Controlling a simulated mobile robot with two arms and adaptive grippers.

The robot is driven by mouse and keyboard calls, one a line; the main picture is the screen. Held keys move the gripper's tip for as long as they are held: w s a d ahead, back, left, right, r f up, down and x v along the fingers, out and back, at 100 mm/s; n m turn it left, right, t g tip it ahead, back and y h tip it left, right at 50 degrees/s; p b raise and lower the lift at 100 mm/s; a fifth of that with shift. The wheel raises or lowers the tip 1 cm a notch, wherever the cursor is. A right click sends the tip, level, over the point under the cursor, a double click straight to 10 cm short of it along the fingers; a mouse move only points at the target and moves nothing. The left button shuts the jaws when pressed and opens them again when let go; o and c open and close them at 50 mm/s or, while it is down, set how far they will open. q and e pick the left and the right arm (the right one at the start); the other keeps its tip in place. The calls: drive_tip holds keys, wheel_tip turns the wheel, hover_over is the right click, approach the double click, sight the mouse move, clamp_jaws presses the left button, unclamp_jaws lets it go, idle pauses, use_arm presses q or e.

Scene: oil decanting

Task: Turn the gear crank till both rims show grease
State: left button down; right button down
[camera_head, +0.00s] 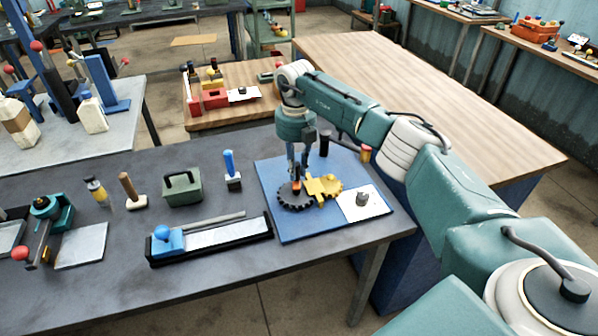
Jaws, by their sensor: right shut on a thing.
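A dark toothed gear (294,205) and a yellow gear (330,188) sit side by side on a blue board (285,230) on the grey bench. An orange crank handle (296,187) stands over the dark gear. My right gripper (298,176) reaches down from above and is shut on the crank handle, its fingers hiding part of it. The gears' rims are too small to tell whether grease is on them. My left gripper is not in view.
A white pad with a grey piece (361,199) lies at the board's right. A sharpening-stone holder (215,238) lies left of the board. A blue-handled brush (231,168), a green box (182,187) and a mallet (129,190) stand behind it. The bench front is clear.

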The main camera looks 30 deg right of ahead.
sight(287, 195)
drive_tip(key=n, duration=0.2)
drive_tip(key=a+n+b, duration=0.1)
drive_tip(key=n, duration=0.2)
drive_tip(key=shift+w+a+n, duration=0.2)
drive_tip(key=shift+w+n, duration=0.1)
drive_tip(key=n, duration=0.2)
drive_tip(key=a+n+b, duration=0.1)
drive_tip(key=n, duration=0.2)
drive_tip(key=shift+s+a+r, duration=0.1)
drive_tip(key=shift+s+a, duration=0.05)
drive_tip(key=shift+a, duration=0.05)
drive_tip(key=n, duration=0.4)
drive_tip(key=s+a+n+b, duration=0.1)
drive_tip(key=n, duration=0.4)
drive_tip(key=s+n+b, duration=0.1)
drive_tip(key=shift+a+n, duration=0.25)
drive_tip(key=shift+n, duration=0.05)
drive_tip(key=c, duration=1.6)
unclamp_jaws()
drive_tip(key=shift+s, duration=0.1)
